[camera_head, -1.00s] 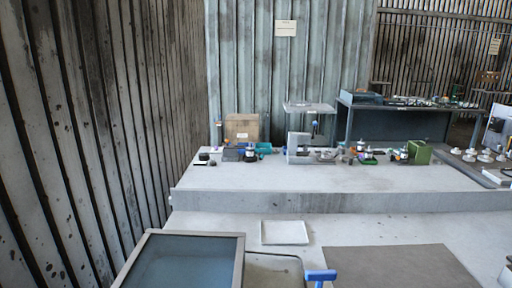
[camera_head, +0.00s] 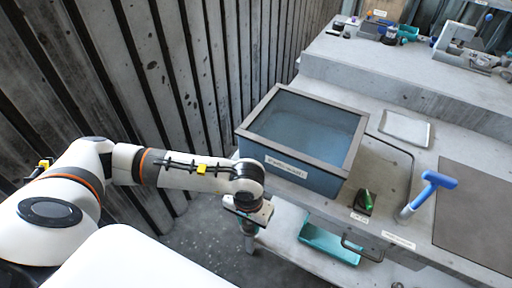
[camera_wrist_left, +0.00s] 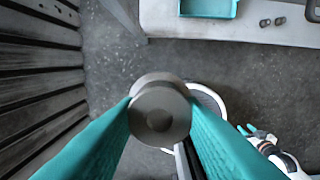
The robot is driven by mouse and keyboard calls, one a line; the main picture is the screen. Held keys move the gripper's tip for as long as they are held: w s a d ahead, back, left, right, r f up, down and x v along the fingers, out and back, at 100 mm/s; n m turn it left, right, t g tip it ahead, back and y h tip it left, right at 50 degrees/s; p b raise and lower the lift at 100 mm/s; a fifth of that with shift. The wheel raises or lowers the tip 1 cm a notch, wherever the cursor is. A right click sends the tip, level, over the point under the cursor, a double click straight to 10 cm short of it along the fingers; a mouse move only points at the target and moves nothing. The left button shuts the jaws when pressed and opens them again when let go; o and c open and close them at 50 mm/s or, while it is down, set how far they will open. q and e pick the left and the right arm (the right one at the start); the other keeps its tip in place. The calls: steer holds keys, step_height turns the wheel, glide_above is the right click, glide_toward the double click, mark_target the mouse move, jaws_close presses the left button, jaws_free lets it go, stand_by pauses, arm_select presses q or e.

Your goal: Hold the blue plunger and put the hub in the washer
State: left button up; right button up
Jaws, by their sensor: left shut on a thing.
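My left gripper (camera_head: 248,240) hangs low in front of the bench, left of the washer, in the head view. In the left wrist view its teal fingers (camera_wrist_left: 160,117) are shut on a grey round hub (camera_wrist_left: 158,112), held above the floor. The washer (camera_head: 262,152) is a grey-rimmed box with bluish liquid inside, its labelled front facing me. The blue plunger (camera_head: 436,181) is a blue T-handle on a pale shaft, right of the washer on the bench. What seems to be my right gripper (camera_wrist_left: 252,132) shows small at the lower right of the wrist view.
A teal tray (camera_head: 328,246) sits on the lower shelf below the washer. A small green-topped item (camera_head: 366,201) and a white tray (camera_head: 405,128) are on the bench beside a dark mat (camera_head: 475,210). A slatted wall (camera_head: 190,80) bounds the left.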

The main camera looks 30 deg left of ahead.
arm_select(q)
steer(key=w+d+r+n+p, duration=0.1)
steer(key=w+r+p, duration=0.3)
steer(key=r, duration=0.6)
steer(key=w+d+r+n+p, duration=0.1)
steer(key=w+r+p, duration=0.3)
steer(key=r+p, duration=0.5)
steer(key=shift+d+r+n, duration=0.3)
steer(key=shift+r, duration=0.55)
steer(key=shift+w, duration=0.1)
